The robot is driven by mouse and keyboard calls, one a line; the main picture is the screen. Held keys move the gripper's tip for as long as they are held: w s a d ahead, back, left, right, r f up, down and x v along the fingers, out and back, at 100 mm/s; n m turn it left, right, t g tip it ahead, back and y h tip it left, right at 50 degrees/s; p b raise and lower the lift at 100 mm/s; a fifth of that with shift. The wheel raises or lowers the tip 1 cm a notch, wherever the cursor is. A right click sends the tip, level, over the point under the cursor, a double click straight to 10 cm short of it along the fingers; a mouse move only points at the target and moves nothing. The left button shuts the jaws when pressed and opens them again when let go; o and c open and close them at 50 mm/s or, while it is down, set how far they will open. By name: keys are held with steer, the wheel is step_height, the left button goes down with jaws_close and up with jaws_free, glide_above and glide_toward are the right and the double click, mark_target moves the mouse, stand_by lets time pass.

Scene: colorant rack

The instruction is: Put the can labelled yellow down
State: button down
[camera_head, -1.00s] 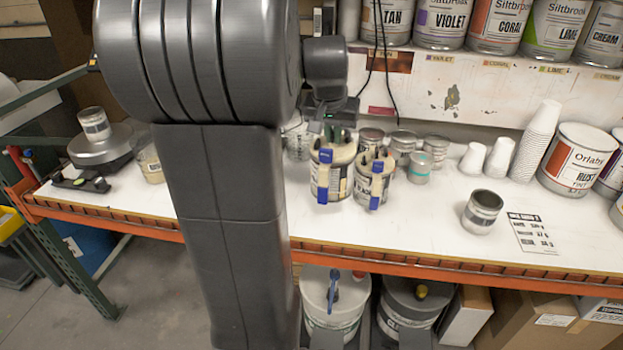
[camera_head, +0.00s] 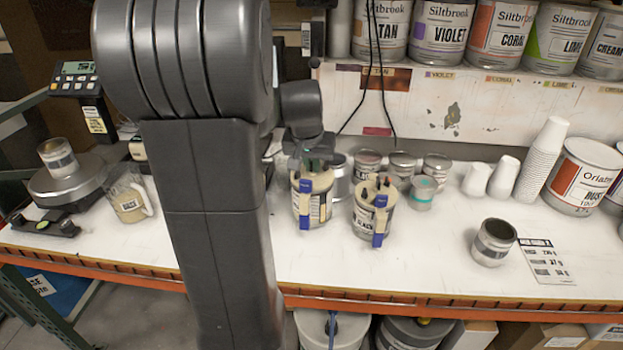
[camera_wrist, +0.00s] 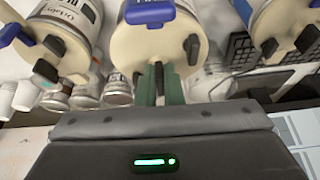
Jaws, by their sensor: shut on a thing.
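My gripper (camera_head: 315,160) is above a cream-lidded can (camera_head: 318,205) with a blue piece on its front; the can is upright. In the wrist view my green fingers (camera_wrist: 158,82) are shut on a dark part at the near edge of the held can's lid (camera_wrist: 155,45). The label word on this can is not readable, and I cannot tell whether its base touches the bench. A similar can with a cream lid (camera_head: 366,221) stands to its right, apart from it. In the wrist view, similar cans flank it left (camera_wrist: 70,42) and right (camera_wrist: 275,20).
The white bench (camera_head: 420,270) is clear in front of the cans. Small tins (camera_head: 402,165) stand behind. A scale (camera_head: 75,185) bearing a tin and a clear jug (camera_head: 128,203) are left.

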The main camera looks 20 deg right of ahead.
mark_target(311, 173)
steer(key=shift+f, duration=1.9)
steer(key=shift+f, duration=0.2)
steer(key=c, duration=1.6)
jaws_free()
steer(key=shift+o, duration=0.2)
steer(key=shift+r, duration=0.55)
steer(key=v, duration=1.1)
steer(key=shift+s+b, duration=0.2)
steer(key=shift+b, duration=0.15)
steer(key=shift+a+r, duration=0.1)
